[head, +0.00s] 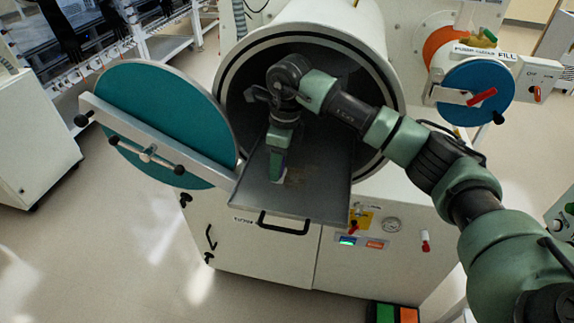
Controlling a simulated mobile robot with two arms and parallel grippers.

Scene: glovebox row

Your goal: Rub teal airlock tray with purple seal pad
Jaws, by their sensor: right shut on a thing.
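The airlock tray (322,192) is a dark grey plate slid out of the round chamber, with a black handle at its front. The airlock's round teal door (165,115) hangs open on the left. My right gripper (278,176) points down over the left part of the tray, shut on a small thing. Only a pale edge of that thing shows at the fingertips, at or just above the tray surface. I take it for the seal pad, but its purple colour is hidden. A faint brownish smudge (297,176) lies right of the fingertips. My left gripper is out of view.
A smaller port with a blue door (477,92) is at the upper right. The floor at lower left is clear.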

